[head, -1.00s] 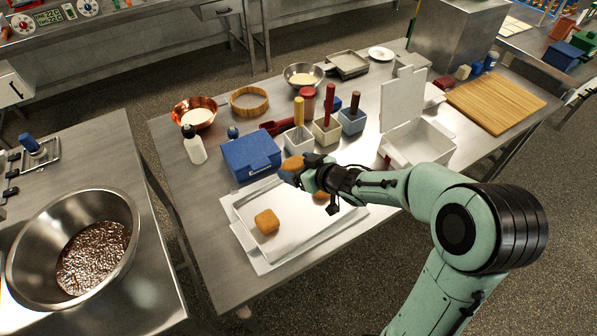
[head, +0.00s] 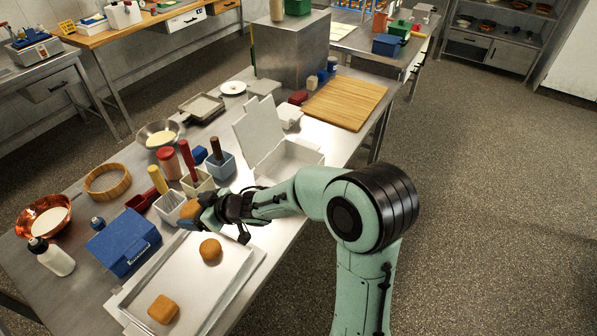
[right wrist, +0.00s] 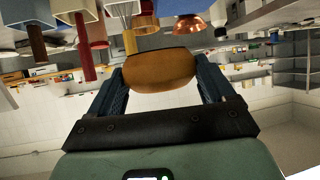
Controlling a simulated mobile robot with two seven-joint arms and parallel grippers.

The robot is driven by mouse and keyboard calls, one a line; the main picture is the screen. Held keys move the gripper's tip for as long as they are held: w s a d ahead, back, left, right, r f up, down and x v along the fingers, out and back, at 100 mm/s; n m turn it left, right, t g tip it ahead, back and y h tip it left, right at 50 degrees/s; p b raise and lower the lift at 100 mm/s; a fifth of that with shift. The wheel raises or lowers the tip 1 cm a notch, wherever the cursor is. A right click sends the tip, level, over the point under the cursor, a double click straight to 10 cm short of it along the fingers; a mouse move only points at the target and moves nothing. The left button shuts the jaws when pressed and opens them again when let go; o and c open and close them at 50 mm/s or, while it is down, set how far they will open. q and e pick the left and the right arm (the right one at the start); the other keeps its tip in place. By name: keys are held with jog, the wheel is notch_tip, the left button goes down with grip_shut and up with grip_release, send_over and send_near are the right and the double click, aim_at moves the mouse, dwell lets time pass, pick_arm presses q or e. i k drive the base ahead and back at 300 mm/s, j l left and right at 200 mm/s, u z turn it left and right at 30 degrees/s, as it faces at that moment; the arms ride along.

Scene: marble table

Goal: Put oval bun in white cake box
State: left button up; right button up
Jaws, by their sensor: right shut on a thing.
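My right gripper (head: 199,212) is shut on an orange-brown oval bun (head: 191,210), held above the far end of the tray. In the right wrist view the bun (right wrist: 160,70) sits between the two fingers, its long side across them. The white cake box (head: 290,160) stands open to the right of the gripper, its lid (head: 258,132) raised at its left; my arm partly hides its front. The metal tray (head: 222,285) holds a round bun (head: 210,250) and a squarish bun (head: 163,309). My left gripper is not in view.
A blue box (head: 123,246) and a white bottle (head: 52,257) stand left of the tray. Several small bins with upright handles, such as the grey-blue bin (head: 220,165), stand between the gripper and the back. A wooden board (head: 345,102) lies beyond the cake box.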

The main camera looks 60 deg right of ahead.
aim_at(289, 169)
jog(key=l+z, duration=0.3)
jog(key=l, duration=1.7)
jog(key=i, duration=0.05)
